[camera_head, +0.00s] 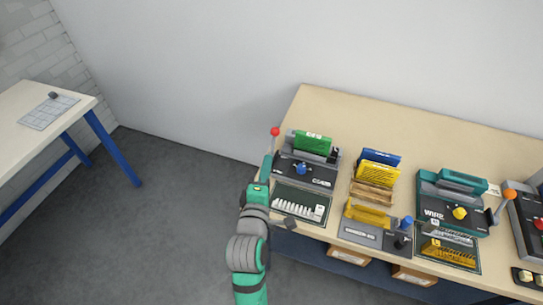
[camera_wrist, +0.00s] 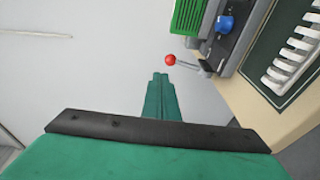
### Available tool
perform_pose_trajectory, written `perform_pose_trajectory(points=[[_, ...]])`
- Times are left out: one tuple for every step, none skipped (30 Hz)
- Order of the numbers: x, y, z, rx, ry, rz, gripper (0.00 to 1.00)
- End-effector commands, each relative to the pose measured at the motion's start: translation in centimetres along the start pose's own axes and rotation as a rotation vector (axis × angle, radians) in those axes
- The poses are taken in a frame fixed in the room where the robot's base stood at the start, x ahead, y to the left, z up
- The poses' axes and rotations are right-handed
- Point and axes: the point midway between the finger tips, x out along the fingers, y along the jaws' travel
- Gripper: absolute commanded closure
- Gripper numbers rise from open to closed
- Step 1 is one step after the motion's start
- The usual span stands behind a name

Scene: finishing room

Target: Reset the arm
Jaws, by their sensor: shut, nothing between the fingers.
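My arm comes up from the bottom of the head view along the left end of the workbench (camera_head: 330,101). My gripper (camera_head: 267,161) is at its upper end, beside the left binding machine (camera_head: 318,172) and just below that machine's red-knobbed lever (camera_head: 275,131). In the wrist view my gripper's green fingers (camera_wrist: 160,78) are together with nothing between them. The red knob (camera_wrist: 170,60) shows just beyond and right of the fingertips there. I cannot tell whether the fingers touch the lever; a gap seems to show.
A tray of white combs (camera_head: 300,204) lies before the left machine. Rightward are a rack of blue and yellow pieces (camera_head: 375,174), a grey device (camera_head: 362,233) and a teal machine marked WIRE (camera_head: 450,202). Another table (camera_head: 20,105) stands far left. Open floor (camera_head: 150,220) lies between.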

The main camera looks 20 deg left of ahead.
Motion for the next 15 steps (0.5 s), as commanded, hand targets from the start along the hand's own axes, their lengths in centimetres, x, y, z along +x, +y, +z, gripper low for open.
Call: perform_pose_trajectory(points=[[-0.2, 0.1, 0.0, 0.000, 0.000, 0.000, 1.00], [-0.3, 0.1, 0.0, 0.000, 0.000, 0.001, 1.00], [-0.4, 0.1, 0.0, 0.000, 0.000, 0.000, 1.00], [-0.4, 0.1, 0.0, 0.000, 0.000, 0.000, 1.00], [-0.4, 0.1, 0.0, 0.000, 0.000, 0.000, 1.00], [-0.4, 0.1, 0.0, 0.000, -0.001, 0.000, 1.00], [-0.4, 0.1, 0.1, 0.000, -0.001, 0.000, 1.00], [-0.4, 0.1, 0.1, 0.001, -0.001, 0.000, 1.00], [-0.5, -0.1, 0.1, 0.004, -0.001, -0.001, 1.00], [-0.6, -0.3, 0.2, 0.009, -0.002, -0.003, 1.00], [-0.7, -0.6, 0.4, 0.017, -0.002, -0.005, 1.00], [-1.0, -1.1, 0.7, 0.033, -0.002, -0.010, 1.00], [-1.3, -1.6, 0.9, 0.050, -0.002, -0.013, 1.00], [-1.7, -2.3, 1.2, 0.070, -0.003, -0.018, 1.00], [-2.3, -3.2, 1.7, 0.102, -0.004, -0.023, 1.00]])
